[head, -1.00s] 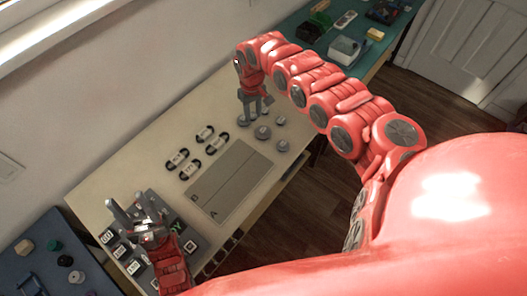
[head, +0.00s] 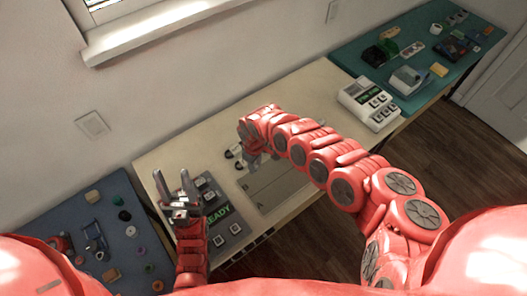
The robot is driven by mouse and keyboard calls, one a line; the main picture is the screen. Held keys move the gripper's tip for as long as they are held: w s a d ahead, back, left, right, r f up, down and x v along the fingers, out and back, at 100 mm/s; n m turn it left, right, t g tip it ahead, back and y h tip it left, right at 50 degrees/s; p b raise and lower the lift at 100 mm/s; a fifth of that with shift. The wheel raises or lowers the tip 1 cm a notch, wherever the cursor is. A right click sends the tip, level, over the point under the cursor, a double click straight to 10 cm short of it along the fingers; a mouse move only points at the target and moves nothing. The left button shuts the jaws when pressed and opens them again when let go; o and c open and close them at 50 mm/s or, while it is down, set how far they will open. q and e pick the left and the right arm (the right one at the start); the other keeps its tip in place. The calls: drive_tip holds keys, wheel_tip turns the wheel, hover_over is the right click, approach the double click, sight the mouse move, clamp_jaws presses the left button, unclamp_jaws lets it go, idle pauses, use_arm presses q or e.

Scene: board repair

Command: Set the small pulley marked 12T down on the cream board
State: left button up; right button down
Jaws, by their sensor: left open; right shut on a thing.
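The cream board (head: 310,90) is the large pale surface across the middle of the head view, with a grey-beige panel (head: 268,193) lying on it. My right gripper (head: 252,163) points down over the board, by the upper left end of that panel. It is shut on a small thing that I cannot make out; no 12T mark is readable. My arm hides part of the board, and I cannot make out the loose pulleys there. My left gripper (head: 175,188) is open and empty, fingers up, above the dark station with a green READY display (head: 217,216).
Dark belt loops (head: 231,153) lie left of my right gripper. A white device with buttons (head: 370,104) stands at the board's right end. A teal table (head: 350,57) with several items is beyond it. A blue mat (head: 145,238) with small parts is at left. The board's far side is clear.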

drive_tip(key=shift+f+b, duration=0.7)
drive_tip(key=shift+f, duration=0.2)
wheel_tip(320, 180, down, 7)
drive_tip(key=b, duration=0.6)
drive_tip(key=shift+f+b, duration=0.15)
drive_tip(key=shift+b, duration=0.15)
drive_tip(key=shift+f+b, duration=0.35)
drive_tip(key=shift+f, duration=0.1)
drive_tip(key=shift+c, duration=2.2)
unclamp_jaws()
wheel_tip(320, 180, up, 10)
drive_tip(key=shift+w+d, duration=0.1)
wheel_tip(320, 180, up, 8)
drive_tip(key=f+p, duration=0.1)
drive_tip(key=p, duration=0.4)
hover_over(256, 181)
drive_tip(key=shift+r, duration=0.25)
